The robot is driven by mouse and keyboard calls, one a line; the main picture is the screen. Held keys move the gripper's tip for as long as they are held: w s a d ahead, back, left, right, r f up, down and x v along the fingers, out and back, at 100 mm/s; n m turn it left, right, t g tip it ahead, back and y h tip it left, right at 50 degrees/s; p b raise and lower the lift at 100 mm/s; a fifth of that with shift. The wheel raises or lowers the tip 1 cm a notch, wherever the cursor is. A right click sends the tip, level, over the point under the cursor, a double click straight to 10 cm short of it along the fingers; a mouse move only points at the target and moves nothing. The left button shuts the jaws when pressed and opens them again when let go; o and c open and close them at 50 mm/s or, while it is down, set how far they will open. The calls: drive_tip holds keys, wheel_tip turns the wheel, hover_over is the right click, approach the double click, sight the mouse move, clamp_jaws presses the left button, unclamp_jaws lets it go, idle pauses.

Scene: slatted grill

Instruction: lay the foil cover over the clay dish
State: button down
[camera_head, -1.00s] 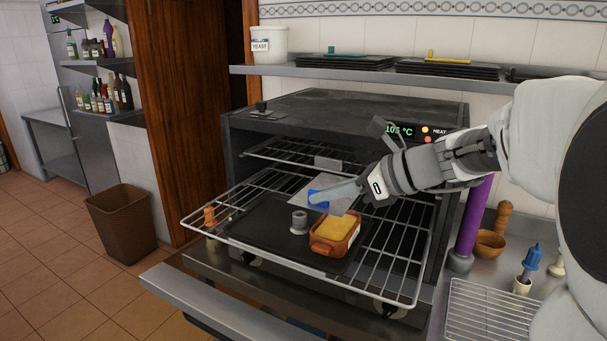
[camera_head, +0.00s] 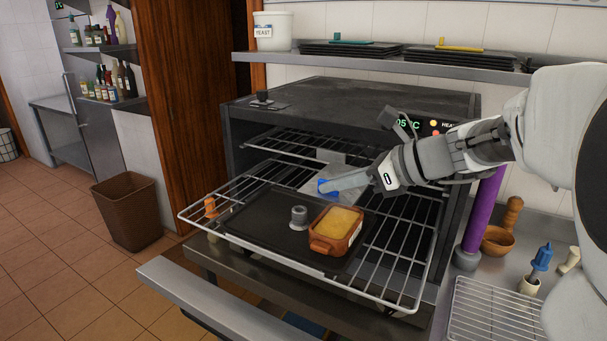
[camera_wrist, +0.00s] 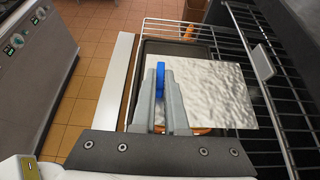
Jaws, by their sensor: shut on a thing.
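The clay dish (camera_head: 326,248) is a small orange-brown dish with yellow food. It stands on the dark tray (camera_head: 262,228) on the pulled-out oven rack, its top uncovered in the head view. The foil cover (camera_wrist: 215,92) is a crinkled silver sheet with a blue grip (camera_wrist: 160,80). My gripper (camera_head: 335,186) is shut on the blue grip and holds the foil above the rack, behind the dish in the head view. In the wrist view the foil hides most of the dish, with a clay edge (camera_wrist: 203,131) showing below it.
A grey knob-like weight (camera_head: 299,218) stands on the tray just left of the dish. The wire rack (camera_head: 405,262) juts out of the oven (camera_head: 350,100). A purple cylinder (camera_head: 484,210) and wooden bowl (camera_head: 497,240) stand on the right counter.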

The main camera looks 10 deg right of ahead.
drive_tip(key=b, duration=0.4)
hover_over(333, 237)
drive_tip(key=shift+f, duration=3.35)
drive_tip(key=shift+f+p, duration=0.2)
drive_tip(key=shift+p, duration=0.3)
drive_tip(key=shift+f+b, duration=0.65)
drive_tip(key=shift+f, duration=0.3)
drive_tip(key=c, duration=0.9)
unclamp_jaws()
drive_tip(key=shift+o, duration=0.2)
wheel_tip(333, 237, up, 7)
drive_tip(key=p, duration=0.7)
drive_tip(key=shift+r, duration=0.15)
